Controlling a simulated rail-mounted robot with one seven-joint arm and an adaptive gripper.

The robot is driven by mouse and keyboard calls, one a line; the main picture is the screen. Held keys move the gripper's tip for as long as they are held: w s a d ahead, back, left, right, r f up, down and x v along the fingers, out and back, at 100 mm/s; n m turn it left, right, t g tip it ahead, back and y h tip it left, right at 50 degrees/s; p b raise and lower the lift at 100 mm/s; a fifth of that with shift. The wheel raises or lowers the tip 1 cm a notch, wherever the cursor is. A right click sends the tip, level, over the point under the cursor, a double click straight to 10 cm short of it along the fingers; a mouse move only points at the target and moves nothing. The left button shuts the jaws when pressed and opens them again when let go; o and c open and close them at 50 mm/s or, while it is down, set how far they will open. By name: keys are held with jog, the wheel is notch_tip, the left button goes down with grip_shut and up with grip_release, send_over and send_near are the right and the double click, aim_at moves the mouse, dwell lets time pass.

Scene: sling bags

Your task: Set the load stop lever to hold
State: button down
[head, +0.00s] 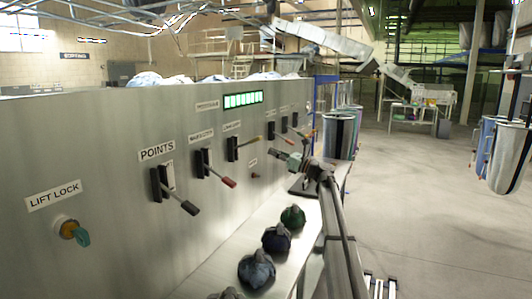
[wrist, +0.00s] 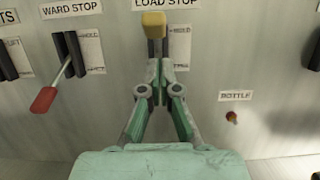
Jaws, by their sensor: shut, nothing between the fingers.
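The load stop lever has a yellow handle (wrist: 153,25) and sticks out from its dark slot under the LOAD STOP label. In the head view its yellow handle (head: 249,141) points outward and slightly up, higher than its neighbours. The small plate beside the slot reads HOLD at the top; the lower word is faint. My gripper (wrist: 157,64) is shut and empty, its fingertips just below the yellow handle in the wrist view. It also shows in the head view (head: 276,152), in front of the panel. Whether the fingertips touch the lever is unclear.
The ward stop lever (wrist: 44,99) with a red handle hangs down to the left. A bottle knob (wrist: 232,117) sits lower right.

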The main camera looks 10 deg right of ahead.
jog(key=s+d+r+b, duration=0.1)
jog(key=s+d+b, duration=0.1)
jog(key=s+d, duration=0.2)
jog(key=shift+s+d, duration=0.4)
jog(key=shift+d, duration=0.5)
